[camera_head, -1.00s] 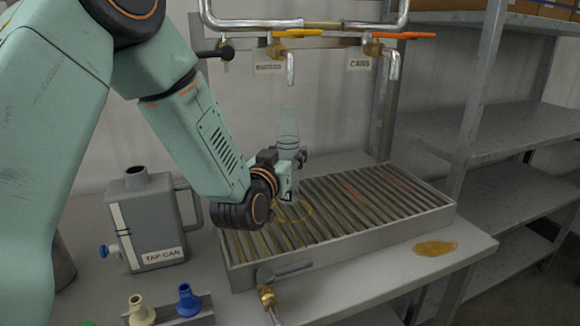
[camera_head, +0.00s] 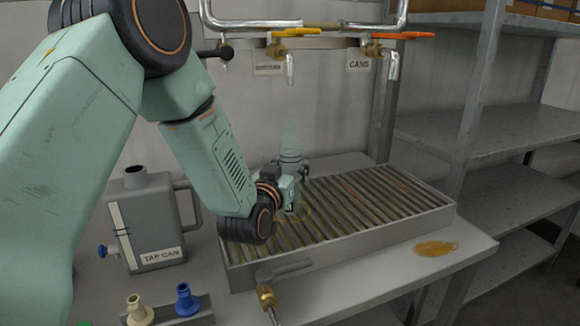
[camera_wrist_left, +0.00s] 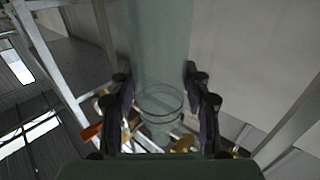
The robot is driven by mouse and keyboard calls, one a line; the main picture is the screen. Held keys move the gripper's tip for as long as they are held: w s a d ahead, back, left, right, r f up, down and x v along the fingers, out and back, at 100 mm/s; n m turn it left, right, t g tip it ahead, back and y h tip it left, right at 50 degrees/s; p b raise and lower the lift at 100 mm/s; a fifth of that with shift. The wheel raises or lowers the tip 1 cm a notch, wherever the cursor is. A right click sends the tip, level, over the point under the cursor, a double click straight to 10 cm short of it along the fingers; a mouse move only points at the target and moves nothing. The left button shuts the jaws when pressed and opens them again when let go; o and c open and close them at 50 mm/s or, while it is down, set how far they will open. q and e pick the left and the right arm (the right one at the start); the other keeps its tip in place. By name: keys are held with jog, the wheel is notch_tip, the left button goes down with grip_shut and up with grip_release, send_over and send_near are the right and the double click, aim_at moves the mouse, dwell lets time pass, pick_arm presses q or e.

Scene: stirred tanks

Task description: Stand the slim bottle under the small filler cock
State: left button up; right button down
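The slim bottle (camera_head: 291,137) is pale green, see-through and upright over the slatted drip grate. My left gripper (camera_head: 288,178) is shut around its lower part. The left wrist view shows the bottle (camera_wrist_left: 160,45) between the two fingers (camera_wrist_left: 162,118). My right gripper is not in view.
The drip grate (camera_head: 440,222) sits on the bench. A cock with an orange handle (camera_head: 400,35), labelled CANS, is to the right. A grey tap can (camera_head: 150,225) stands at left. A brass valve (camera_head: 266,295) is at front, and an amber spill (camera_head: 436,248) at right.

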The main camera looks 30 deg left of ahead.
pick_arm(q)
jog(key=o, duration=0.3)
jog(key=shift+w+f, duration=0.1)
jog(key=shift+r, duration=0.2)
jog(key=shift+r, duration=0.2)
jog(key=s, duration=0.4)
jog(key=s+d, duration=0.1)
jog(key=s, duration=0.7)
jog(key=shift+d+f, duration=0.1)
jog(key=shift+d, duration=0.15)
